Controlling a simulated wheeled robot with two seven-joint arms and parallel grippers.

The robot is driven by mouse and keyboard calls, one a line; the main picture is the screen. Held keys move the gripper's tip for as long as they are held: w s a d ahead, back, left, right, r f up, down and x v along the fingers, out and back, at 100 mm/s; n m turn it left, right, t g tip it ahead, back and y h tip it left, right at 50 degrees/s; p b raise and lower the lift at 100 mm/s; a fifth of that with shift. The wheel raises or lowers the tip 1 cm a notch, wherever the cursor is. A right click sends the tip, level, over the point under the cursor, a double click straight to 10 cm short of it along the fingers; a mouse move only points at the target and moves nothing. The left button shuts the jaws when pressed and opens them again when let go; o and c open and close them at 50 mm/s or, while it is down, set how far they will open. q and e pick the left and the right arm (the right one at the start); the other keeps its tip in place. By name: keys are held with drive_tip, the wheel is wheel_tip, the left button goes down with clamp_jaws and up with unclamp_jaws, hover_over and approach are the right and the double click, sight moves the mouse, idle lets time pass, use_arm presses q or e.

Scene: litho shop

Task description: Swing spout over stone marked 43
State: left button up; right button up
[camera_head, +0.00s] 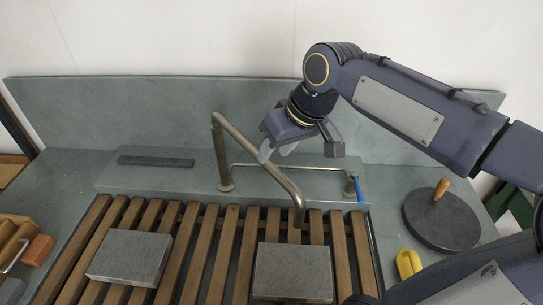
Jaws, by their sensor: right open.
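The bronze-coloured spout (256,153) rises from a post on the left of the sink's back ledge. A second grey stone (130,258) lies on the slats to the left. No number is legible on either stone, so I cannot tell which is 43. My right gripper (277,151) is open at the spout's arm, with a pale finger beside or against the tube. Contact is unclear. My left gripper is out of view.
Wooden slats (220,262) span the sink. A round dark disc with a wooden knob (440,221) and a yellow object (408,263) are at right. Bare slats lie between the stones.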

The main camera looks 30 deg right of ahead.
drive_tip(key=v, duration=0.4)
drive_tip(key=shift+s+r, duration=0.1)
drive_tip(key=shift+r, duration=0.1)
idle(0.4)
